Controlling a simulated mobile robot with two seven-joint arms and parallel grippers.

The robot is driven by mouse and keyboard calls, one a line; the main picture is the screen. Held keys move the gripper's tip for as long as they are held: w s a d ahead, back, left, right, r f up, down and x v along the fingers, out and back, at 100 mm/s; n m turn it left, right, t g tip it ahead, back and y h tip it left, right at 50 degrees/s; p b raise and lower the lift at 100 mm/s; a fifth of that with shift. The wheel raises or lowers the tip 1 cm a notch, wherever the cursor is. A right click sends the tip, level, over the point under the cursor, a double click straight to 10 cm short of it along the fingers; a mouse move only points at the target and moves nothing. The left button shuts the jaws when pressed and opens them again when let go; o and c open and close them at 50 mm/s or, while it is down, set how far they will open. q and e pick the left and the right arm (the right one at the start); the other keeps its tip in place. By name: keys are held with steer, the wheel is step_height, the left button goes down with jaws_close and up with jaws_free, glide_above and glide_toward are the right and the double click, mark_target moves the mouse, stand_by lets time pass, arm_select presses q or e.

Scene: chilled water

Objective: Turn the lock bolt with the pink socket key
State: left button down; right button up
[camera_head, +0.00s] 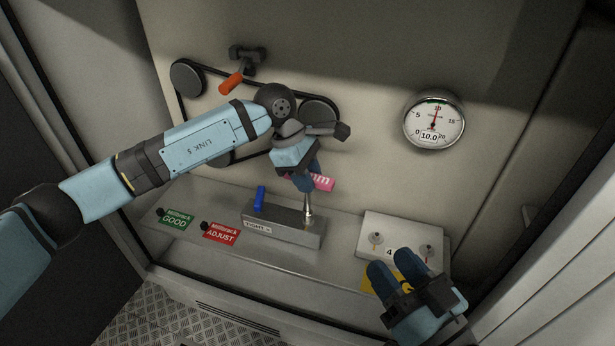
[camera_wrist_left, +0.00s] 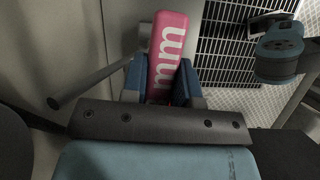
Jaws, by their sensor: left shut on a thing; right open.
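The pink socket key (camera_head: 323,183) has a pink handle with white lettering and a silver shaft pointing down to the grey block (camera_head: 283,232). Whether the shaft's lower end is in the block or just above it, I cannot tell. My left gripper (camera_head: 308,180) is shut on the handle, which also shows between its blue fingers in the left wrist view (camera_wrist_left: 168,55). My right gripper (camera_head: 396,268) is open and empty at the lower right, in front of the white box. I cannot make out the lock bolt; my left arm covers part of the belt drive.
A blue handle (camera_head: 260,198) stands in the grey block. Green (camera_head: 175,218) and red (camera_head: 221,233) tags lie on the shelf's left. A white box (camera_head: 405,235) stands at right. A belt (camera_head: 257,85), an orange-handled lever (camera_head: 231,82) and a dial (camera_head: 434,121) are on the back wall.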

steer(key=shift+w+a+f+g, duration=0.1)
steer(key=shift+a+f+g, duration=0.1)
steer(key=shift+f, duration=0.55)
steer(key=shift+a+f+g, duration=0.1)
steer(key=shift+a+f, duration=0.05)
steer(key=shift+f, duration=0.55)
arm_select(q)
steer(key=shift+r+p, duration=0.75)
steer(key=shift+r, duration=0.25)
arm_select(e)
steer(key=shift+r, duration=0.5)
arm_select(q)
steer(key=shift+r, duration=0.1)
arm_select(e)
steer(key=shift+r, duration=0.1)
arm_select(q)
steer(key=shift+r+p, duration=0.75)
steer(key=shift+r, duration=0.75)
arm_select(e)
steer(key=shift+r, duration=0.75)
steer(key=shift+w+r, duration=0.1)
